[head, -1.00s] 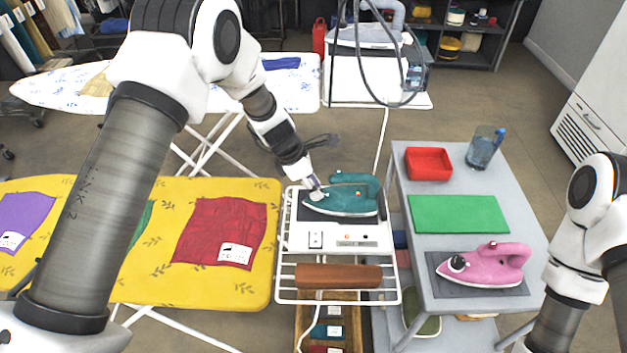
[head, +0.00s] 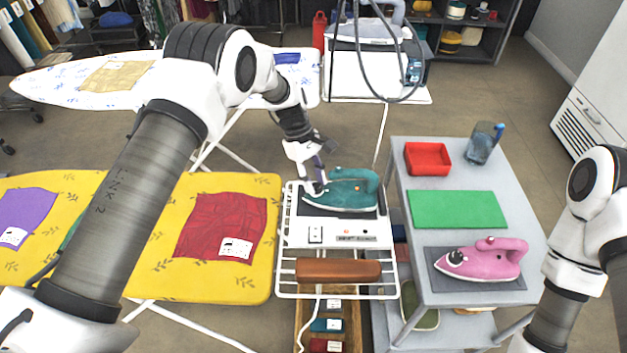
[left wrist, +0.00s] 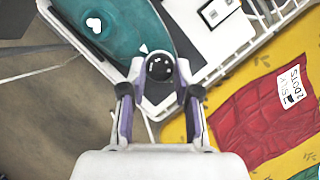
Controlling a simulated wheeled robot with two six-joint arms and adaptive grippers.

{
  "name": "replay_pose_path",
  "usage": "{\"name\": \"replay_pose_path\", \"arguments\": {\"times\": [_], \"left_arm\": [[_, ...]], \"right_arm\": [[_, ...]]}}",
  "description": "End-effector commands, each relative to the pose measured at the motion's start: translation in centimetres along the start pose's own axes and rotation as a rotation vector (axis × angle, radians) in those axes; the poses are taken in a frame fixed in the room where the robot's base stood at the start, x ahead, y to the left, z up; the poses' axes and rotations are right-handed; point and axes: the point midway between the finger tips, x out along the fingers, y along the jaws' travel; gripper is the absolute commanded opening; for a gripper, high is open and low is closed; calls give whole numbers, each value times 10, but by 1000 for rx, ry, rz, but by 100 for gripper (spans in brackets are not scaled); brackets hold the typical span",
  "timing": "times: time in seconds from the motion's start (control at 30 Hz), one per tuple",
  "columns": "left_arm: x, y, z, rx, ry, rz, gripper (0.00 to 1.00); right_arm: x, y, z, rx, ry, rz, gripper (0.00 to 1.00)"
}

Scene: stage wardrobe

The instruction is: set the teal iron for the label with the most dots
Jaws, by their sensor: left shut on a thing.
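The teal iron (head: 345,192) lies on the white stand, its nose pointing left. My left gripper (head: 316,188) is at the nose end of the iron. In the left wrist view my left gripper (left wrist: 160,88) is shut on the dark round dial (left wrist: 160,67) of the iron, with a white pointer mark beside it. The red cloth (head: 222,225) lies on the yellow board and carries a white label (head: 236,248). In the left wrist view this label (left wrist: 291,88) seems to read silk, 2 dots. The purple cloth (head: 25,215) also has a white label (head: 12,237), too small to read. My right gripper is out of view.
The white stand (head: 295,238) has a brown roll at its front. A cable hangs behind the stand.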

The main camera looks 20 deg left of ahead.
Motion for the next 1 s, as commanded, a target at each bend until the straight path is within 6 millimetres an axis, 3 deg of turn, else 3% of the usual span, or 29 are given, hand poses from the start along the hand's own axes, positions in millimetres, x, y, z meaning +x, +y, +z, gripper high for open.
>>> {"name": "replay_pose_path", "arguments": {"times": [0.5, 1.0], "left_arm": [[5, 1, 0, 353, -3, -153, 0], [4, 2, 0, 430, -3, -184, 0]], "right_arm": [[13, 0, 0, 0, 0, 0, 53], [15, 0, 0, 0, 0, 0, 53]]}}
